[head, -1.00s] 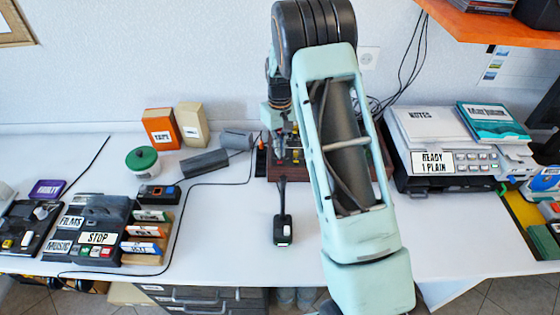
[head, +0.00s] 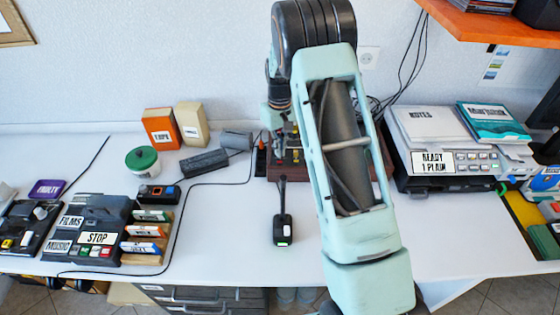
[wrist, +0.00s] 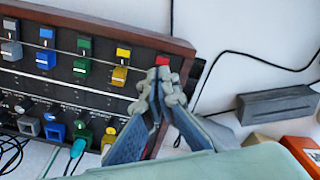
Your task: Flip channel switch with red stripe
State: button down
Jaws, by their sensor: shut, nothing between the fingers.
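The channel panel (wrist: 100,45) is a dark board with a brown wooden rim, seen in the wrist view. The red stripe (wrist: 162,61) is at the end of its upper row, and the switch below it is hidden behind my fingers. My gripper (wrist: 158,85) is shut and empty, with its fingertips over the panel just below the red stripe. I cannot tell whether they touch the switch. In the head view the panel (head: 290,172) is mostly hidden behind my arm.
Beside the red position is a yellow switch (wrist: 119,76), then green and blue ones. A lower row holds coloured knobs (wrist: 55,131). A grey block (wrist: 278,103) and black cables lie beyond the panel. In the head view a black handheld device (head: 283,230) lies in front.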

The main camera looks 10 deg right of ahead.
jog(key=shift+f+b, duration=0.3)
jog(key=shift+f, duration=0.25)
jog(key=shift+r, duration=0.15)
notch_tip(320, 180, up, 7)
jog(key=p, duration=0.4)
dwell(0.5)
dwell(0.3)
